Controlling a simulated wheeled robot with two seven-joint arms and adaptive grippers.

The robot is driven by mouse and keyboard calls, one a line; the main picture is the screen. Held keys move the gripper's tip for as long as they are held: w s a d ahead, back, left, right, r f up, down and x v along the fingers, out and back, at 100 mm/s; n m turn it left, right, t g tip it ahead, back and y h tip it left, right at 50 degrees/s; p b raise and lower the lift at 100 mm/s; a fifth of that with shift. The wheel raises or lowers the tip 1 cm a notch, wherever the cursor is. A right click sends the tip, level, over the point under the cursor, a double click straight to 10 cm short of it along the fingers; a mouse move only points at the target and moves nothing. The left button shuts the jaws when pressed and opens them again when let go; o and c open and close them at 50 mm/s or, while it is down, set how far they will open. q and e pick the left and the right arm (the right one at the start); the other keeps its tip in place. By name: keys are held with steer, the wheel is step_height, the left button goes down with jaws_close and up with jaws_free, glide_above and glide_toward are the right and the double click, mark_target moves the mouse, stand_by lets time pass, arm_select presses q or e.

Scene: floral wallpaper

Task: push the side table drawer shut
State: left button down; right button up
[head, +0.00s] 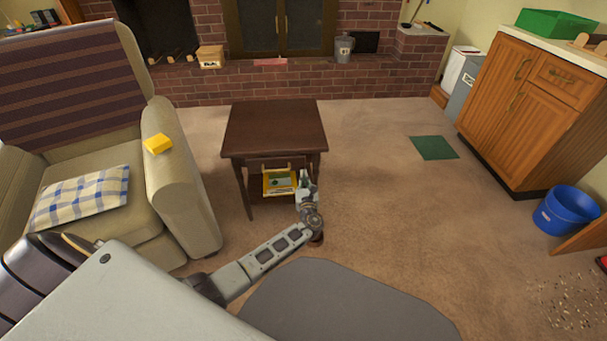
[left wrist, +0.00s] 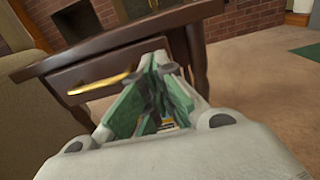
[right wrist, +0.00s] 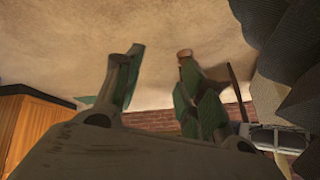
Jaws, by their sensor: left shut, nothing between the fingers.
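The dark brown side table (head: 275,127) stands on the carpet in the middle of the head view. Its drawer front (left wrist: 70,80) is below the tabletop in the left wrist view, with a gold handle (left wrist: 103,84). How far the drawer stands out is hard to tell. My left gripper (head: 304,176) is shut and empty at the table's front right, below the tabletop edge. In the left wrist view its green-padded fingertips (left wrist: 156,64) overlap the right part of the drawer front; contact is unclear. My right gripper (right wrist: 161,52) is open and empty, seen only in its own wrist view.
A yellow tray (head: 270,187) sits low in the table. A wooden cabinet (head: 530,120) and blue bin (head: 567,211) are at right.

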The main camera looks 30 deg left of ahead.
arm_select(q)
steer(key=p+v, duration=0.2)
steer(key=v, duration=0.4)
steer(key=shift+s, duration=0.15)
arm_select(e)
steer(key=shift+n+g+h, duration=0.3)
steer(key=shift+g, duration=0.1)
steer(key=r, duration=0.2)
steer(key=d+r, duration=0.1)
steer(key=r, duration=0.1)
steer(key=shift+s+r, duration=0.1)
steer(key=shift+s, duration=0.05)
arm_select(q)
steer(key=shift+d, duration=0.1)
